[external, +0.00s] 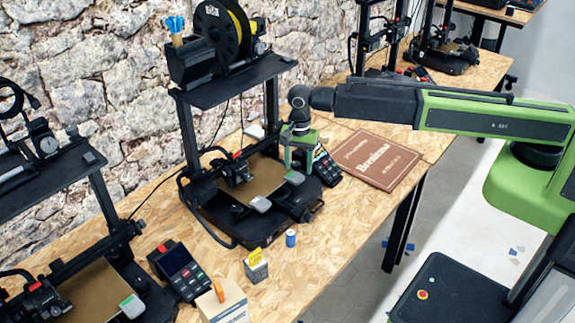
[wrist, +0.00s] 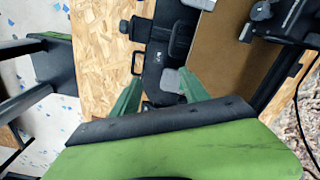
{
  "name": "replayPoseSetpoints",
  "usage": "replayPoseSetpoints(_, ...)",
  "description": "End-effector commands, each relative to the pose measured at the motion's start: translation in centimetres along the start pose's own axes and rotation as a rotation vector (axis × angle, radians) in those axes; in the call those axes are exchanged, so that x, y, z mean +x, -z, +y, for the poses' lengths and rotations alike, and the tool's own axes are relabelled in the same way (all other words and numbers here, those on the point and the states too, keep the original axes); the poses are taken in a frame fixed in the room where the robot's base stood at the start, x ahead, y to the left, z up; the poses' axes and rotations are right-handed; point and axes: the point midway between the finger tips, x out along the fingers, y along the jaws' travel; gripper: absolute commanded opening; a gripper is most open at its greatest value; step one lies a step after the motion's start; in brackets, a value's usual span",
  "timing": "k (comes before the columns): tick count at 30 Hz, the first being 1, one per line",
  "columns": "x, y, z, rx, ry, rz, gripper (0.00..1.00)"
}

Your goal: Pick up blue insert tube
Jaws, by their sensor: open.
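The blue insert tube (external: 290,238), a small upright cylinder with a pale top, stands on the wooden table in front of the middle printer. It cannot be made out in the wrist view. My gripper (external: 300,158) hangs above the front right part of that printer, behind and above the tube, well apart from it. In the wrist view my gripper (wrist: 161,90) shows two green fingers spread wide, with nothing held and parts of the printer below them.
The middle printer (external: 230,95) rises just left of my gripper. A brown book (external: 378,160) lies to the right. A small grey box with a yellow tag (external: 255,268), a carton (external: 222,303) and a control panel (external: 180,268) stand left of the tube. Table right of the tube is bare.

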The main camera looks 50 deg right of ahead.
Motion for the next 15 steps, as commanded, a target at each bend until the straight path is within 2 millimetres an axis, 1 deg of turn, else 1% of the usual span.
replayPoseSetpoints(1,0.4,-5.1,-0.5,-0.071,-0.001,0.0,0.53)
replayPoseSetpoints(3,0.5,-10.0,0.3,-0.14,-0.001,0.001,0.53)
replayPoseSetpoints(4,0.6,-11.6,0.8,-0.163,-0.001,0.001,0.53)
replayPoseSetpoints(6,0.6,-14.1,1.6,-0.2,0.0,0.001,0.53)
replayPoseSetpoints(7,0.7,-14.8,1.9,-0.21,0.0,0.001,0.53)
replayPoseSetpoints(9,0.6,-15.5,2.1,-0.221,0.0,0.001,0.53)
replayPoseSetpoints(13,0.9,-15.6,2.1,-0.222,0.0,0.0,0.53)
replayPoseSetpoints(15,1.6,-15.5,2.1,-0.222,0.0,0.0,0.53)
